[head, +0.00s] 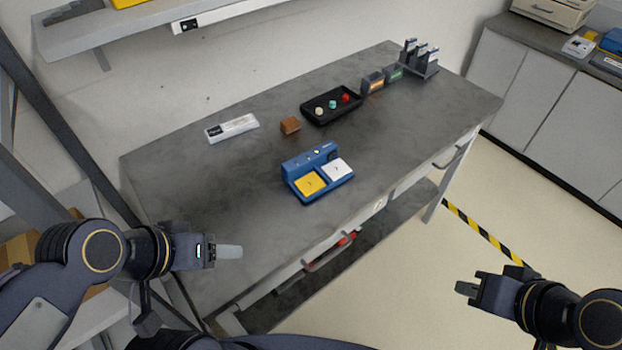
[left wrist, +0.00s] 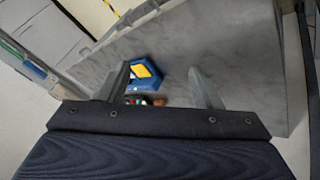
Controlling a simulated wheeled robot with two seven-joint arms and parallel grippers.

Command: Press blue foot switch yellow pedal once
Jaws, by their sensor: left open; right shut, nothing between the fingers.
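The blue foot switch (head: 318,174) sits on the grey bench, near its front edge. Its yellow pedal (head: 310,183) is on the left and its white pedal (head: 336,169) on the right. In the left wrist view the switch (left wrist: 153,84) shows between my fingers, some way off, with the yellow pedal (left wrist: 141,71) in sight. My left gripper (head: 229,252) is open and empty over the bench's front left part, to the left of the switch and apart from it. My right gripper (head: 467,289) is shut and empty, beyond the bench's front edge over the floor.
Behind the switch on the bench (head: 230,190) are a brown block (head: 290,125), a white labelled box (head: 232,127) and a black tray (head: 331,117) with coloured round pieces. Small boxes (head: 373,82) and a dark rack (head: 420,69) stand further right. The bench around the switch is clear.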

